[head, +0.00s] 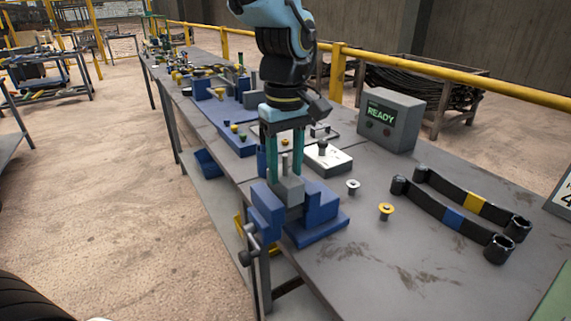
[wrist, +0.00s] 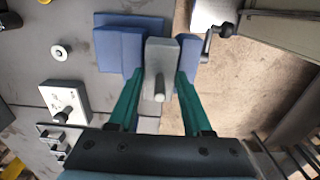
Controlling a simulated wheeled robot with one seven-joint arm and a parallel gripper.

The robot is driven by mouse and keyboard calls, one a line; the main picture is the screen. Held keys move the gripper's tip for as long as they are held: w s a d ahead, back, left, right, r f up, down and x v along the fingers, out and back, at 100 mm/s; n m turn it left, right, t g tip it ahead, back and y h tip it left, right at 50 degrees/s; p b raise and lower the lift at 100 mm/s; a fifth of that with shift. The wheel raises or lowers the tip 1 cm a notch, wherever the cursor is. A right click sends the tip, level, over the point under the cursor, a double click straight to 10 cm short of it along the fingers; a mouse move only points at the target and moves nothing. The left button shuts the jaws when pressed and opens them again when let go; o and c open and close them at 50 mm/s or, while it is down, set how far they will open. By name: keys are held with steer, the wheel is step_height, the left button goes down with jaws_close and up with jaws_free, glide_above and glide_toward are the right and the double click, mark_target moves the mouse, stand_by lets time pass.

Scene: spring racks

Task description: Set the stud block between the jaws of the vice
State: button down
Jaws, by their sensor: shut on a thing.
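The stud block (head: 289,190) is grey with an upright pin on top. My gripper (head: 286,176) points straight down, its two teal fingers shut on the block. The wrist view shows the block (wrist: 160,60) between the fingertips (wrist: 159,74). The blue vice (head: 322,223) is clamped at the table's near edge, with a screw handle (head: 250,246) on its outer side. The block sits over the gap between the wide jaw (wrist: 120,52) and the narrow jaw (wrist: 188,52). Its lower part is hidden, so I cannot tell whether it rests on the vice floor.
A white box with a dark knob (head: 330,160) stands behind the vice. A washer (head: 353,186) and a yellow flanged piece (head: 386,211) lie to the right. Black straps with end cups (head: 450,215) and a READY box (head: 391,120) stand further right. Blue trays (head: 225,115) lie behind.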

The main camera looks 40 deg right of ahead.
steer(key=shift+f+b, duration=0.4)
steer(key=shift+f, duration=0.35)
jaws_free()
stand_by(0.6)
steer(key=shift+r+p, duration=2.95)
steer(key=shift+r, duration=0.6)
